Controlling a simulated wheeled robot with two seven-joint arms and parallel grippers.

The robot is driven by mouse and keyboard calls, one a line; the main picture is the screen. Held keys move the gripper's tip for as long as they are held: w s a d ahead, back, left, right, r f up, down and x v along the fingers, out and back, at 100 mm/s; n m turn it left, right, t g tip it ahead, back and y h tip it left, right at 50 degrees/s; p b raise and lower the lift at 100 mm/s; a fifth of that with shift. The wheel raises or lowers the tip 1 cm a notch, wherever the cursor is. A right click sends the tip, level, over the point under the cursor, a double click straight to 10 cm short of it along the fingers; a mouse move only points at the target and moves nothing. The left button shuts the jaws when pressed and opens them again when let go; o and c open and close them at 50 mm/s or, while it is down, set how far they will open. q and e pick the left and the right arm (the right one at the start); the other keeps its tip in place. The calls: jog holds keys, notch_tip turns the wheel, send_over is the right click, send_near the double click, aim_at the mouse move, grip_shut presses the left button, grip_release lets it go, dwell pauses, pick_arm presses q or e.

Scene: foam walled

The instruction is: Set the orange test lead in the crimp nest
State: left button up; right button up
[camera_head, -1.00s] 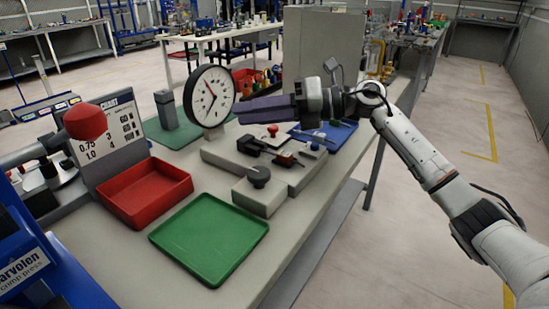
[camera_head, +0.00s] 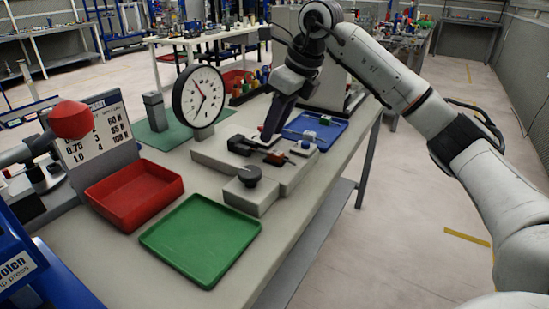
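My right gripper (camera_head: 268,138) points down over the grey fixture plate (camera_head: 215,157) on the bench. Its dark fingers are seen nearly edge-on, so I cannot tell whether they are apart. A small orange-brown piece (camera_head: 275,158), perhaps the orange test lead, lies on the plate just below and right of the fingertips. A black block (camera_head: 240,145), possibly part of the crimp nest, sits just left of it. I cannot tell whether the orange piece rests in a nest or touches the fingers. My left gripper is out of view.
A blue tray (camera_head: 327,137) with small parts lies right of the fixture. A round dial gauge (camera_head: 199,96) stands behind left. A grey block with a black knob (camera_head: 251,176), an empty green tray (camera_head: 192,226) and a red bin (camera_head: 130,200) are nearer. A red-balled lever (camera_head: 72,120) juts in left.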

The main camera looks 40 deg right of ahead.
aim_at(272, 155)
jog(key=x, duration=0.5)
jog(key=shift+a+f, duration=0.1)
jog(key=shift+a, duration=0.3)
jog(key=shift+s, duration=0.1)
grip_shut()
